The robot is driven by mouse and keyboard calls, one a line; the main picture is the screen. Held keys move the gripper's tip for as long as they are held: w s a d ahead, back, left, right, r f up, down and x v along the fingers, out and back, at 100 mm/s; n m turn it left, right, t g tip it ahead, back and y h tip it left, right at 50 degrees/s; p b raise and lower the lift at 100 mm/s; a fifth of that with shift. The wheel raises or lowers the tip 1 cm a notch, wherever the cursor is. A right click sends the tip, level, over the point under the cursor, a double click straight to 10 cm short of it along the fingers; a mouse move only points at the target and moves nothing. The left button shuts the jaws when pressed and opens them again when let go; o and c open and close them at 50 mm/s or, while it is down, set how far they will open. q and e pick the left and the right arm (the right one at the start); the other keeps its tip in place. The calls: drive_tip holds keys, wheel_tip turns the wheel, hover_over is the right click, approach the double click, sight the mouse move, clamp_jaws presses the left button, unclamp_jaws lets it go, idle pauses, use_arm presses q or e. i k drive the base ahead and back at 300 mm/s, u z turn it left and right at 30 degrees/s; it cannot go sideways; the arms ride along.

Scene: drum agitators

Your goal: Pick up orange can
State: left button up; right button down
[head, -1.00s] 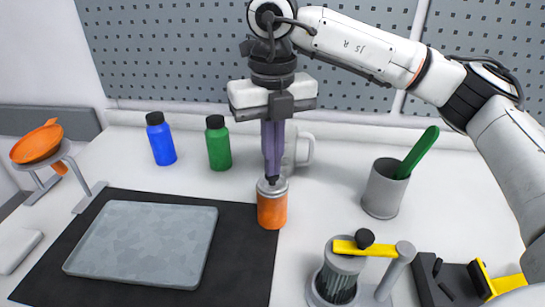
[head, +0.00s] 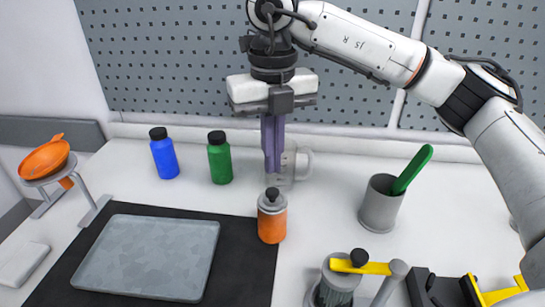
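The orange can (head: 272,222) stands upright on the right edge of the black mat, with a grey metal top and a black cap. My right gripper (head: 272,168) points straight down above and slightly behind the can, with a visible gap between its fingertips and the cap. Its purple fingers overlap edge-on, so their opening is hidden. It holds nothing that I can see. My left gripper is out of view.
A clear mug (head: 299,164) stands just behind the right fingers. Green (head: 219,162) and blue (head: 164,158) bottles stand left. A grey tray (head: 150,258) lies on the mat (head: 245,275). A grey cup (head: 382,206) and a yellow-handled device (head: 360,267) stand right.

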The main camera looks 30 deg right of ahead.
sight(271, 227)
drive_tip(key=k, duration=1.5)
